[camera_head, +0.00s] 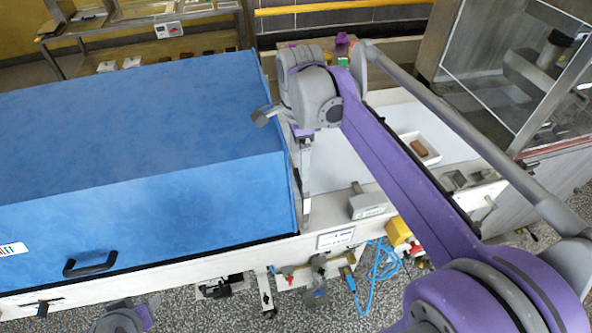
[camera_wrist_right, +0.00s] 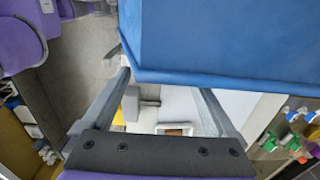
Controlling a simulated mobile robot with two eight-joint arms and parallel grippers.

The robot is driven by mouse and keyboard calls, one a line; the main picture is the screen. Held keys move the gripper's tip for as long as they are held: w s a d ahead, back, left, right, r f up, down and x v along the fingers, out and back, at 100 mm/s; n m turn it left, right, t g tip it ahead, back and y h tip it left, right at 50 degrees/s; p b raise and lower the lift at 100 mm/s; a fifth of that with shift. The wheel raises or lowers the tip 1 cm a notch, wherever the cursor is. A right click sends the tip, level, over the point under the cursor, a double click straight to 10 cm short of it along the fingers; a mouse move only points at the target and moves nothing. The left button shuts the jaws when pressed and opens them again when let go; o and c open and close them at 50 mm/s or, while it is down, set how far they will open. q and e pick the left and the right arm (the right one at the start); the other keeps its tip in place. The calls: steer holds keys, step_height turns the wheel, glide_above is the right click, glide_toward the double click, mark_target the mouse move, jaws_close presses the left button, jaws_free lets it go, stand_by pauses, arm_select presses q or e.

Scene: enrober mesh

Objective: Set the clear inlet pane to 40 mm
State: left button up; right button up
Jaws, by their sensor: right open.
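The big blue enrober hood (camera_head: 150,140) fills the left of the head view; its end edge faces the pale belt (camera_head: 335,160). A narrow grey upright strip (camera_head: 306,172) stands at that end; I cannot tell whether it belongs to the clear inlet pane. The pane's clear surface and its height do not show plainly. My right gripper (camera_head: 283,122) is open and empty above the hood's end. In the right wrist view its fingers (camera_wrist_right: 162,84) are spread, with the blue hood beyond their tips. Part of my left arm (camera_head: 125,318) shows at the bottom; its finger state is unclear.
A white tray with a brown piece (camera_head: 417,147) lies on the right of the belt. A grey box (camera_head: 367,205) and a yellow part (camera_head: 398,231) sit on the front side, above a blue hose (camera_head: 380,265). A glazed cabinet (camera_head: 515,75) stands at right.

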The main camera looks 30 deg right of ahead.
mark_target(298, 175)
steer(key=f+b, duration=0.2)
steer(key=f, duration=0.3)
steer(key=shift+w+f, duration=0.15)
steer(key=shift+w, duration=0.05)
steer(key=shift+s+f, duration=0.3)
steer(key=shift+f, duration=0.05)
steer(key=shift+w, duration=0.1)
steer(key=shift+w+f, duration=0.1)
steer(key=shift+w, duration=0.2)
steer(key=shift+s, duration=0.1)
steer(key=c, duration=0.6)
arm_select(q)
steer(key=f, duration=0.1)
steer(key=s+f, duration=0.2)
steer(key=f, duration=0.1)
arm_select(e)
jaws_close()
arm_select(q)
steer(key=shift+w, duration=0.1)
